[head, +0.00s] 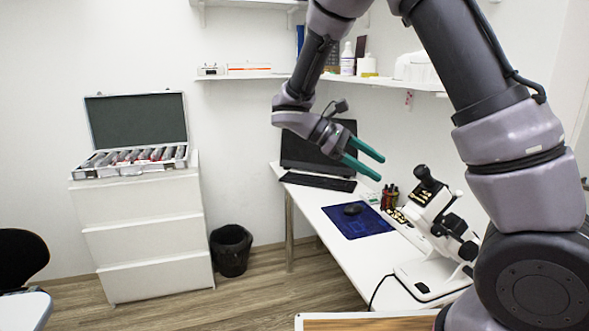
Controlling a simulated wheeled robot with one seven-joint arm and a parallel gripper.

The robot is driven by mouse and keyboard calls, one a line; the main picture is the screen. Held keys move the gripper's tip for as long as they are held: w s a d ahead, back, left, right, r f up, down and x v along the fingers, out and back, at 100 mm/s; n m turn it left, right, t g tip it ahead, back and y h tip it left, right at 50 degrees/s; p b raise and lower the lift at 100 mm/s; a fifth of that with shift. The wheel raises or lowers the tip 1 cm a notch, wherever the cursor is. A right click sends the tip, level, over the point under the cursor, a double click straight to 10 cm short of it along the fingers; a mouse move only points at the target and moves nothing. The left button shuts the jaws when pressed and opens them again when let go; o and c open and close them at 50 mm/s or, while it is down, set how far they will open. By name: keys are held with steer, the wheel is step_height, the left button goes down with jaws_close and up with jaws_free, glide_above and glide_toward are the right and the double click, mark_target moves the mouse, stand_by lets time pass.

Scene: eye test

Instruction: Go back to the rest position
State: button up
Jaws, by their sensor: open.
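My gripper (372,163) has two teal fingers and shows near the middle of the head view. It is open, with a gap between the fingertips, and nothing is between them. It is in the air and appears in front of the white desk (337,199) and the monitor. My arm comes in from the right side and bends over at the top of the view. Part of the arm is cut off by the top edge.
A white optical instrument (436,225) stands on the desk's right side. A blue mat (362,225), a mouse (352,209), a keyboard (318,182) and a monitor (300,150) are also there. An open case (137,120) sits on a white drawer cabinet (145,240). The floor beside the black bin (231,252) is clear.

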steer(key=s+d+r+m+t+y, duration=0.3)
steer(key=s+r+m+t+y, duration=0.1)
steer(key=r+m+y, duration=0.3)
steer(key=s+d+r+m+t+y, duration=0.3)
steer(key=s+r+m+t+y, duration=0.2)
steer(key=s+r+m+y, duration=0.1)
steer(key=s+r+m, duration=0.1)
steer(key=m, duration=0.1)
steer(key=shift+s+d+r+m+t+y, duration=0.3)
steer(key=shift+d+m+y, duration=0.05)
steer(key=shift+m+y, duration=0.05)
steer(key=shift+d, duration=0.1)
